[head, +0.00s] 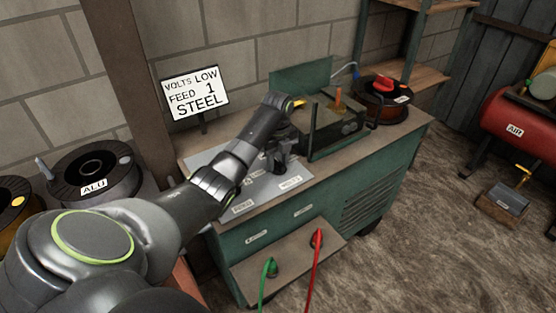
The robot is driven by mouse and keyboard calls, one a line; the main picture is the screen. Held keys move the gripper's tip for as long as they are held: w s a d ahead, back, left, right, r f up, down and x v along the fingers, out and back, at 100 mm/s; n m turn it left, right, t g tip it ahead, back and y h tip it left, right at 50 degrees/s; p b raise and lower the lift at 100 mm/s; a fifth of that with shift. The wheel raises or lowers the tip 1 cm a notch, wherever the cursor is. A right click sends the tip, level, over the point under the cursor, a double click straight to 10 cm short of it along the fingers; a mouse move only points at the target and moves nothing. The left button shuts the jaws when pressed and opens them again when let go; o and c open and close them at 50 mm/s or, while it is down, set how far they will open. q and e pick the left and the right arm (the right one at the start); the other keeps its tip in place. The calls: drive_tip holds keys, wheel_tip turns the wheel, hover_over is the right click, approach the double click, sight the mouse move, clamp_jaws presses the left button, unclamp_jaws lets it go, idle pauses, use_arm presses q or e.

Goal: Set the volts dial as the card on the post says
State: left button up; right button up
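The white card (195,92) on a post reads VOLTS LOW, FEED 1, STEEL. It stands behind the left end of the green welding machine (380,200). A grey control panel (225,190) with small white labels lies on the machine's top; the labels are too small to read surely. My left gripper (280,168) points down over the panel, its wrist above it. Its fingers are dark and small, and I cannot tell whether they are open or touch a knob. The volts dial cannot be made out; my arm and gripper cover part of the panel. My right gripper is not in view.
An open wire-feed box (335,132) with a raised green lid (300,78) and a dark spool (383,108) stand right of the panel. A spool marked ALU (95,172) is at left. Green and red cables (318,250) plug in at the front. A red air tank (515,125) is at right.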

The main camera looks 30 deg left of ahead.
use_arm(q)
clamp_jaws()
drive_tip(key=shift+r+n+p, duration=0.2)
drive_tip(key=shift+n+p, duration=0.2)
drive_tip(key=shift+p, duration=0.25)
drive_tip(key=n+p, duration=0.5)
drive_tip(key=p, duration=0.1)
drive_tip(key=shift+s+r+n+p, duration=0.1)
drive_tip(key=shift+r+n+p, duration=0.05)
drive_tip(key=shift+n+p, duration=0.2)
drive_tip(key=n+p, duration=0.2)
drive_tip(key=n, duration=0.1)
drive_tip(key=shift+n+p, duration=0.25)
drive_tip(key=shift+p, duration=0.1)
drive_tip(key=shift+s+f+n+p, duration=0.15)
drive_tip(key=shift+n+p, duration=0.85)
drive_tip(key=shift+n, duration=1)
drive_tip(key=shift+f, duration=0.1)
unclamp_jaws()
